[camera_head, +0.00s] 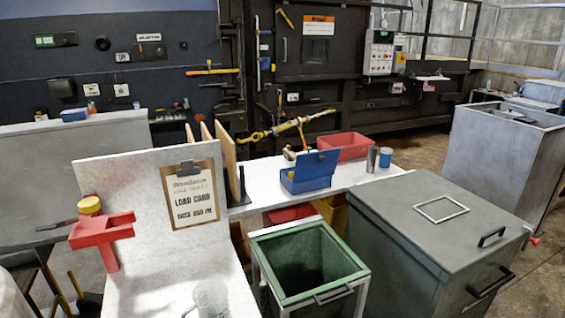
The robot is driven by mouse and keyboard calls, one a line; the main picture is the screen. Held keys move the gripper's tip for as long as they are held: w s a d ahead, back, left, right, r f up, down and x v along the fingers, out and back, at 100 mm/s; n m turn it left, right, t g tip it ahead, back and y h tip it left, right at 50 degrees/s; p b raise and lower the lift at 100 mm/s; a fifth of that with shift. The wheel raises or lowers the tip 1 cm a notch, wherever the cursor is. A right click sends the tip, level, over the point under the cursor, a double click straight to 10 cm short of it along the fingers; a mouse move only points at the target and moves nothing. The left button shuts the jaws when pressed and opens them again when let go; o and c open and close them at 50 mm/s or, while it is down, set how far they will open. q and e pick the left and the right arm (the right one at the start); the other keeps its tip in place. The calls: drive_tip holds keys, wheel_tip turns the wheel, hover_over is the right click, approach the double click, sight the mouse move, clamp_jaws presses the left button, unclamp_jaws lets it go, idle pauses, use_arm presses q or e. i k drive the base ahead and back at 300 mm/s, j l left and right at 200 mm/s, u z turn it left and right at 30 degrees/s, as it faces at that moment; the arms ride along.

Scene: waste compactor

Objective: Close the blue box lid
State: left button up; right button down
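The blue box (308,184) sits on the white tabletop near the middle of the view. Its blue lid (316,166) stands raised, tilted up over the box, so the box is open. A small light patch shows at the left side of the box. Neither of my grippers is in view.
A red bin (346,147) stands just behind the blue box, with a grey cylinder (371,159) and a blue can (385,157) to the right. A green-rimmed bin (312,297) and a large grey lidded container (432,232) stand in front. A clipboard (190,195) leans at the left.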

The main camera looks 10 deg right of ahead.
sight(310, 166)
drive_tip(key=l+u, duration=0.3)
drive_tip(key=u, duration=0.15)
drive_tip(key=l+u, duration=0.3)
drive_tip(key=u, duration=0.15)
drive_tip(key=l+u, duration=0.6)
drive_tip(key=u, duration=0.25)
drive_tip(key=k+j, duration=0.05)
